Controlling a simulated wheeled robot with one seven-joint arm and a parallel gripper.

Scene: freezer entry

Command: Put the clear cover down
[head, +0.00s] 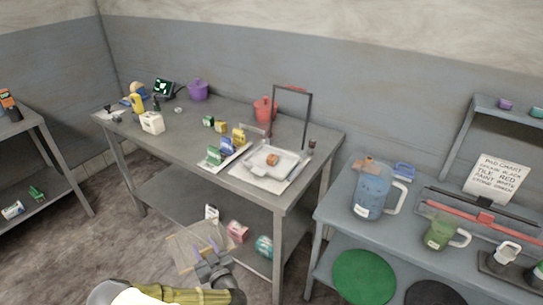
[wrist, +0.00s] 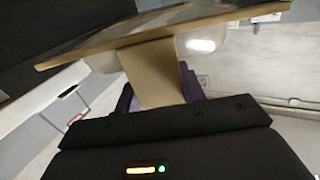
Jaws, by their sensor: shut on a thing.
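The clear cover (head: 184,248) is a thin see-through sheet with a tan edge, held tilted in front of the main grey table. My gripper (head: 206,250) has purple fingertips and is shut on the cover. In the wrist view, the tan handle of the cover (wrist: 150,72) sits between the purple fingertips of my gripper (wrist: 155,95), with the sheet spreading beyond it. The cover is apart from the tabletop and out over the floor side. Much of the sheet's far side is hard to make out.
The grey table (head: 180,150) holds a white tray (head: 285,164) with a small brown block, an upright dark frame (head: 309,120), and several small boxes. A right-hand bench (head: 335,205) carries a blue pitcher (head: 369,190) and a green jug (head: 440,235). The table's front middle is fairly clear.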

